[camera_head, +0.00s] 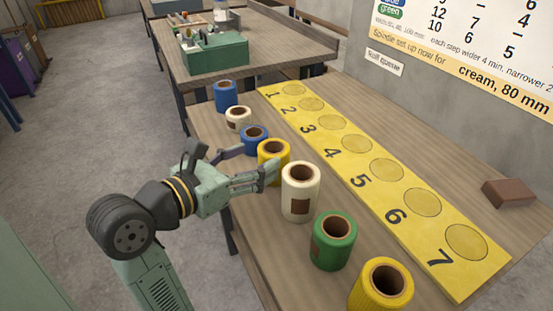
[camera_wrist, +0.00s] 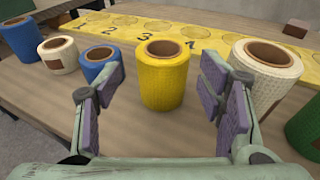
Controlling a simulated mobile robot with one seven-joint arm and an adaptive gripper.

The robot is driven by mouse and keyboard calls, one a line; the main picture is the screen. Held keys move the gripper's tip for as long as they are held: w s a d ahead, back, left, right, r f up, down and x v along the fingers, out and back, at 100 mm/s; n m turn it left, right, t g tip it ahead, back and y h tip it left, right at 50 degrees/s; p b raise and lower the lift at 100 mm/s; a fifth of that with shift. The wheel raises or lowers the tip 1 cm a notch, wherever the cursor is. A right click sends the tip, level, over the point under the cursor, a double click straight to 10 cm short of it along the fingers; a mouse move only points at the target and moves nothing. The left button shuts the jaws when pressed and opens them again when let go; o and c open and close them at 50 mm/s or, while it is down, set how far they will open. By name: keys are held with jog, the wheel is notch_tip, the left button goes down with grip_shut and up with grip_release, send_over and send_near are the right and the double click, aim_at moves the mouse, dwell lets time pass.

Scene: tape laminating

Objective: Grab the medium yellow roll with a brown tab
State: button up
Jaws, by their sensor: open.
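A yellow roll (camera_head: 273,149) with a brown core stands upright on the table, in the row between a small blue roll and a larger cream roll. In the wrist view this yellow roll (camera_wrist: 164,80) is straight ahead, near the middle. No brown tab shows on its side facing the wrist camera. My gripper (camera_head: 254,162) is open, with one finger toward each side of the roll. In the wrist view the roll appears between the fingers with gaps on both sides; the exact depth is unclear. Another, larger yellow roll (camera_head: 383,290) stands at the near end of the row.
The cream roll (camera_head: 299,195) with a brown tab stands close beside my near finger. The small blue roll (camera_head: 254,138) is close to the other finger. A green roll (camera_head: 333,246) stands nearer. A yellow numbered strip (camera_head: 372,190) with empty circles lies behind the row.

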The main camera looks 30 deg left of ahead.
aim_at(267, 154)
jog(key=shift+p+x, duration=0.85)
jog(key=shift+x, duration=2.25)
jog(key=shift+d+r, duration=0.1)
jog(key=shift+d, duration=0.05)
jog(key=shift+c, duration=0.3)
jog(key=c, duration=0.9)
